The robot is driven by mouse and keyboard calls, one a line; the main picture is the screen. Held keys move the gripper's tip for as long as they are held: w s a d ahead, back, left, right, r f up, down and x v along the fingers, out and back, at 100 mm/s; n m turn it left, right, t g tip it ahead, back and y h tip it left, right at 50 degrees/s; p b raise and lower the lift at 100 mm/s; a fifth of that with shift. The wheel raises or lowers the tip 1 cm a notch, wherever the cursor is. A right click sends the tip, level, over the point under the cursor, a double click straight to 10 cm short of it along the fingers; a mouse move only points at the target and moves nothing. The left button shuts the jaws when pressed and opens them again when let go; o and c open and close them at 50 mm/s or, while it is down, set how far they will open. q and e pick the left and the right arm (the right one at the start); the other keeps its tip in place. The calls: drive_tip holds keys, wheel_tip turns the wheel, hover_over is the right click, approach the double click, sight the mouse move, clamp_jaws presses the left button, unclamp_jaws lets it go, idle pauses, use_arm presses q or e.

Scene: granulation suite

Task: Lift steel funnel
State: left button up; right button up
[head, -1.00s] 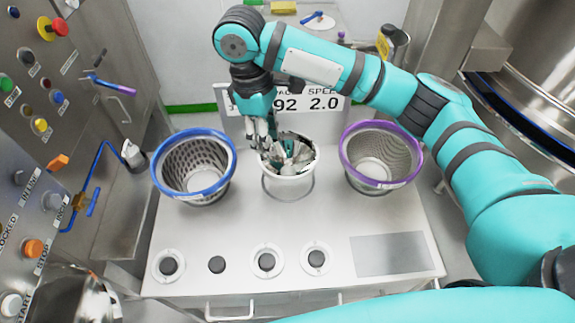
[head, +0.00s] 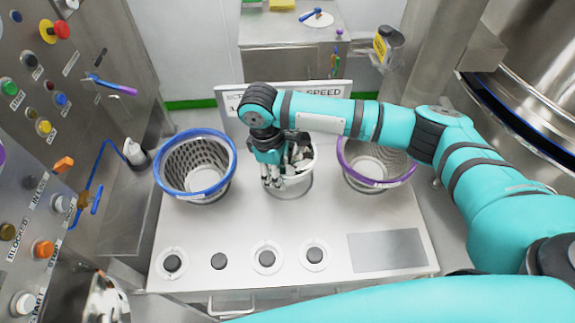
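In the head view a white-rimmed vessel (head: 297,187) stands at the middle of the steel bench, with a shiny, broken-looking grey inside. A curved shiny metal piece (head: 106,298) is cut off at the lower left; I cannot tell whether either is the steel funnel. My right gripper (head: 272,184) points down at the vessel's left front rim and hides part of it. Its fingers look close together, but the gap and any contact are unclear. My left gripper is not in view.
A blue-rimmed perforated basket (head: 165,187) stands left of the vessel, and a purple-rimmed mesh basket (head: 377,184) stands right, partly behind my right arm. A sign (head: 340,92) stands behind. The bench front (head: 210,285) has several round dark fittings. A control panel is at left.

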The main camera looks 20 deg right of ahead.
clamp_jaws()
drive_tip(key=shift+r, duration=0.1)
idle(0.6)
